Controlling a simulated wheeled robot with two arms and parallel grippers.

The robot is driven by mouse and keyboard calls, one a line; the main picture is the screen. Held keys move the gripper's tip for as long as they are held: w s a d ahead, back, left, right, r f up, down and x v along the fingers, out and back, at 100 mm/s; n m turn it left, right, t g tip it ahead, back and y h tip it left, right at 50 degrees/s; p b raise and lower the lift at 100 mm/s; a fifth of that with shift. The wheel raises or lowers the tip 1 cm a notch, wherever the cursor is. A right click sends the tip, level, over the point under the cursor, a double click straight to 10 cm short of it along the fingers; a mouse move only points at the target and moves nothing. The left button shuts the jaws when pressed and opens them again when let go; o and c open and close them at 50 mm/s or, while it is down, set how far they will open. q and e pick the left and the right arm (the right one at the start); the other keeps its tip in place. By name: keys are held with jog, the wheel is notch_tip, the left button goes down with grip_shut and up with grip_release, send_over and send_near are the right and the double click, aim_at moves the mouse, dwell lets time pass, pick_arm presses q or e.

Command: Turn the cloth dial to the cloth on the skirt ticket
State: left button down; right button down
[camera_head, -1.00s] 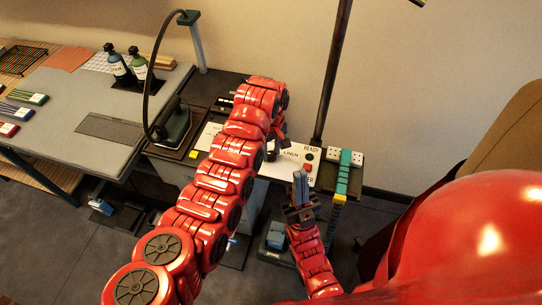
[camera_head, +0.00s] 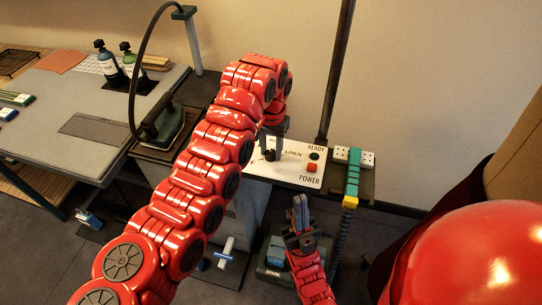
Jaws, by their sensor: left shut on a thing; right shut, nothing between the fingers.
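The cloth dial (camera_head: 270,155) is a small dark knob on the panel, mostly covered by my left gripper (camera_head: 271,147). My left gripper points down from above and its fingers are shut on the knob. Which cloth the dial points to cannot be made out. My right gripper (camera_head: 300,205) is shut and empty, in front of the panel and lower. I cannot make out a skirt ticket.
A red power button (camera_head: 312,168) and a dark READY lamp (camera_head: 314,155) sit right of the dial. A dark iron (camera_head: 166,125) with a cord stands left of the panel. A teal strip (camera_head: 353,172) and white socket blocks lie at the right. Two bottles (camera_head: 107,60) stand on the table.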

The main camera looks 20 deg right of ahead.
pick_arm(q)
jog(key=m+b, duration=0.2)
jog(key=m, duration=0.1)
jog(key=shift+f+m, duration=0.1)
jog(key=shift+m, duration=0.2)
jog(key=shift+m+b, duration=0.7)
jog(key=shift+m, duration=1.1)
jog(key=shift+c, duration=2.3)
grip_release()
